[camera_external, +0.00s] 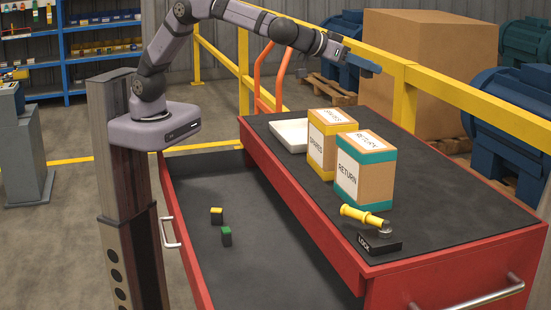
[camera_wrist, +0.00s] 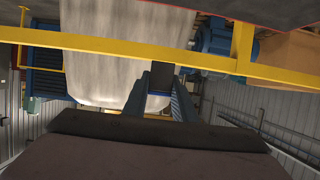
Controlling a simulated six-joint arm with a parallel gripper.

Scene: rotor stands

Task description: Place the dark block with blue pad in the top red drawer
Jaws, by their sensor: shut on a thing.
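My gripper (camera_external: 364,65) is raised above the far side of the red cabinet, with its blue fingers pointing right. In the wrist view, the fingers (camera_wrist: 160,98) are shut on a dark block (camera_wrist: 163,74) with a strip of blue pad at its near end. The block is hard to make out in the external view. The red drawer (camera_external: 275,270) is pulled open at the cabinet's left side, below the dark top. Two small dark blocks stand inside, one with a yellow pad (camera_external: 216,215) and one with a green pad (camera_external: 226,237). My gripper is well away from the drawer.
On the cabinet top (camera_external: 440,200) stand a white tray (camera_external: 289,134), a yellow-banded box (camera_external: 322,150), a teal-banded RETURN box (camera_external: 352,180) and a yellow-handled lock device (camera_external: 365,216). A yellow railing (camera_external: 440,93) runs behind. The drawer floor has wide free room around its blocks.

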